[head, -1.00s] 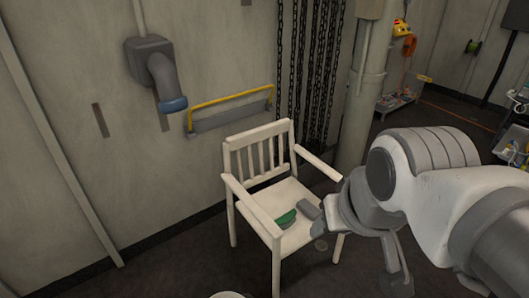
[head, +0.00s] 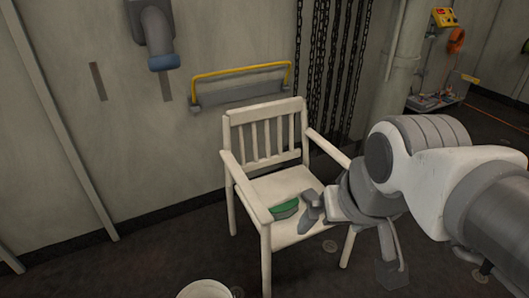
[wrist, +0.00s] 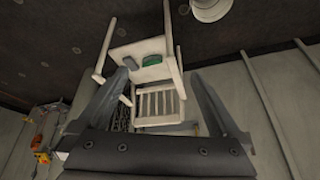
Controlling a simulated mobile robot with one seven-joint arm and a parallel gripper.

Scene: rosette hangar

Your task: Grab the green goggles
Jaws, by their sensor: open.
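The green goggles (head: 285,207) lie on the seat of a white chair (head: 264,135), near its left armrest. They show as a small green shape in the wrist view (wrist: 152,60), between my fingers in the picture but well beyond them. My gripper (head: 311,208) appears just right of the goggles in the head view, apart from them. In the wrist view my gripper (wrist: 160,80) has its fingers spread wide with nothing between them. The chair's armrests stand on both sides of the seat.
A white round container (head: 205,290) stands on the floor at the front left. The wall behind the chair has a yellow rail (head: 240,68), hanging chains (head: 335,70) and a grey pipe (head: 152,25). Dark floor left of the chair is clear.

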